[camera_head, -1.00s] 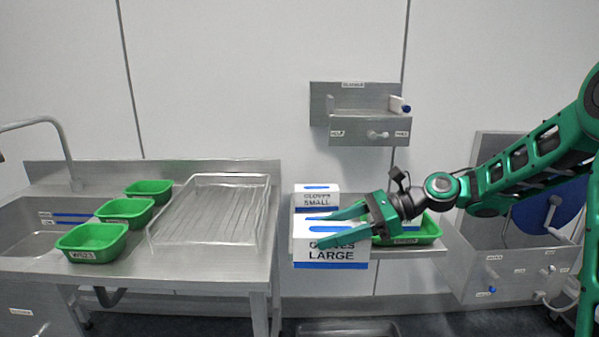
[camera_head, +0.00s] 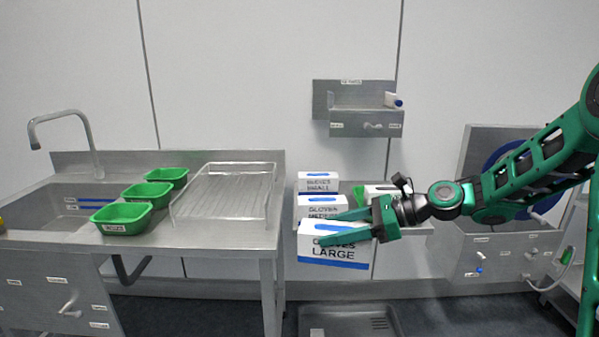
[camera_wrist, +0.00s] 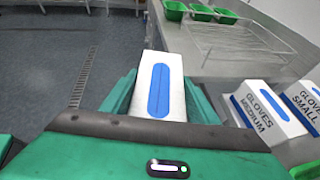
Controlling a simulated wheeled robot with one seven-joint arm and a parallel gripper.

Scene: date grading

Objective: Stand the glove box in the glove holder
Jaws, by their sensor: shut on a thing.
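My gripper (camera_head: 332,227) is shut on a white and blue box marked LARGE (camera_head: 330,252), in front of the shelf in the head view. The wrist view shows the box (camera_wrist: 176,65) between my green fingers (camera_wrist: 160,97), its blue-slotted top facing the camera. A MEDIUM glove box (camera_head: 322,212) and a SMALL glove box (camera_head: 318,187) stand behind it on the shelf. A steel wall holder (camera_head: 350,129) hangs above, with labels too small to read; I cannot tell if it is the glove holder.
The steel sink table (camera_head: 215,236) at left bears a clear ribbed tray (camera_head: 222,207) and green tubs (camera_head: 122,217). A steel basin unit (camera_head: 505,254) is at right. A grey tray (camera_head: 345,322) is low in front.

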